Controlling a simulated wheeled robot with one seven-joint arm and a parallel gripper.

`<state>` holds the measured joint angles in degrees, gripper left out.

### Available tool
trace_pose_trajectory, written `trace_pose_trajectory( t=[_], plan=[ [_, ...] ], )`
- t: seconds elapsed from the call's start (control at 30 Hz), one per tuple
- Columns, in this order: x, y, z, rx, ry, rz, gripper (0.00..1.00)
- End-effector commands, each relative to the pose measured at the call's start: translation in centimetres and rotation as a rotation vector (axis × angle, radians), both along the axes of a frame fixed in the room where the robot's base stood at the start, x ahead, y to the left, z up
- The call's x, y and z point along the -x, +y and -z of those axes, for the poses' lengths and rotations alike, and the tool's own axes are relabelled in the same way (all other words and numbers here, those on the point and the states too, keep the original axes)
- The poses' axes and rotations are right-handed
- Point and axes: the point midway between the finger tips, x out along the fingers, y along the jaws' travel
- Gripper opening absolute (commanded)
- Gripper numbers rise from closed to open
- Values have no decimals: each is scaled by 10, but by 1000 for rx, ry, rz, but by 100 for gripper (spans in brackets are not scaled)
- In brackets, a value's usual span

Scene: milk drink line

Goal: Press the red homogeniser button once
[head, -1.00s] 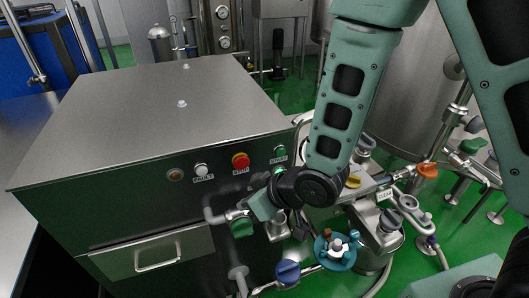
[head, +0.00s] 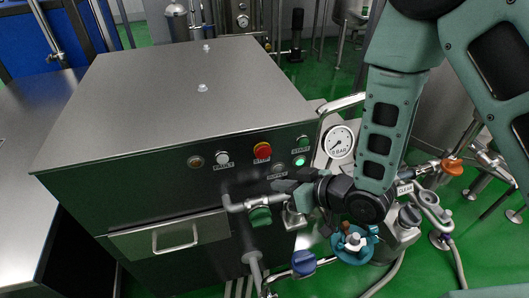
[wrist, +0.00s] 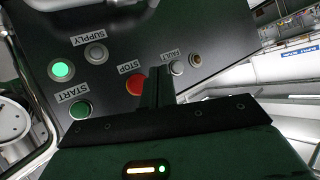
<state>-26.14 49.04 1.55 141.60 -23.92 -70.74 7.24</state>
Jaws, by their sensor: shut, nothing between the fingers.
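The red button (head: 262,151), labelled STOP, is on the dark front panel of the steel cabinet. In the wrist view the red button (wrist: 133,86) is just left of my fingertips (wrist: 160,75), and a finger edge partly overlaps it. My gripper (head: 280,186) is shut and empty, in front of the panel and below the red button in the head view. Whether the fingers touch the panel cannot be told.
A green START button (head: 303,141), a lit green lamp (head: 300,160), a white FAULT lamp (head: 222,158) and an amber lamp (head: 195,162) share the panel. A pipe with a green-handled valve (head: 260,215) and a gauge (head: 339,142) are close by.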

Motion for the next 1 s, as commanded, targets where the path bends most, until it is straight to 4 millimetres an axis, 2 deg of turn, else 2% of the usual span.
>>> trace_pose_trajectory(
  t=[0.53, 0.73, 1.0],
  plan=[
    [-66, 19, 0, 0, -2, 1, 0],
    [-77, 22, 0, 0, 0, -1, 0],
    [-80, 23, 0, 1, 0, -1, 0]
  ],
)
